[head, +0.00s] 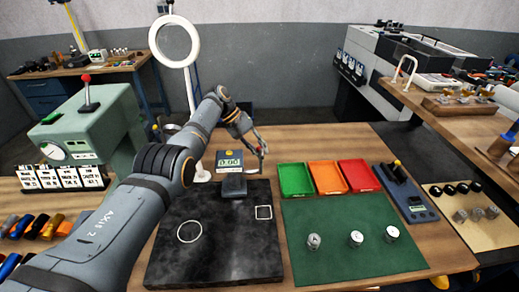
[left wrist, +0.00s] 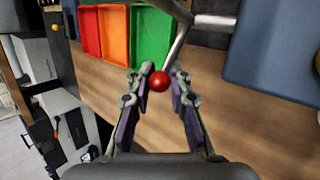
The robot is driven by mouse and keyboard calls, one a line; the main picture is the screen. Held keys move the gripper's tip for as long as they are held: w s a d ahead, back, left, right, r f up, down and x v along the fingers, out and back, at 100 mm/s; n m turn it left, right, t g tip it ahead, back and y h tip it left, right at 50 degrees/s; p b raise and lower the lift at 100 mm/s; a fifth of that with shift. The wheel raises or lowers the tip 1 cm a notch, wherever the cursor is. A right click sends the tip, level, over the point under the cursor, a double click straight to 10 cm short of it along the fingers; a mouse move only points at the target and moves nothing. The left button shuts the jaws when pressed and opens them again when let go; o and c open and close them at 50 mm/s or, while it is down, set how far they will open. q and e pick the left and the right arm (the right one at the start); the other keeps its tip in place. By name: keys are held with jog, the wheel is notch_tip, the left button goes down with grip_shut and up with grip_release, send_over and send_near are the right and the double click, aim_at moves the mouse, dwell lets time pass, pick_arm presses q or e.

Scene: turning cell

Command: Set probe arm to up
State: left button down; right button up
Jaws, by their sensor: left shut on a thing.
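The gauge with a lit green display (head: 229,161) stands at the back of the black stone plate (head: 215,238). In the left wrist view, the probe arm (left wrist: 178,43) is a thin metal rod running from a grey bar at the top down to a red ball (left wrist: 159,82). My left gripper (head: 262,150) is beside the gauge's right side in the head view. In the left wrist view its fingers (left wrist: 161,76) are closed in around the red ball. The head view is too small to tell the rod's tilt. My right gripper is not in view.
Green (head: 295,179), orange (head: 327,177) and red (head: 359,175) trays stand right of the gauge. A green mat (head: 350,265) with metal parts lies in front of them. A white ring lamp (head: 174,62) on a stand rises behind my left arm.

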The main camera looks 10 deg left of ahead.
pick_arm(q)
jog(key=shift+s+f, duration=0.2)
jog(key=c, duration=1.2)
grip_release()
jog(key=shift+r, duration=0.15)
jog(key=shift+w+r, duration=0.1)
jog(key=shift+r, duration=0.25)
notch_tip(320, 180, up, 9)
jog(key=shift+r, duration=0.2)
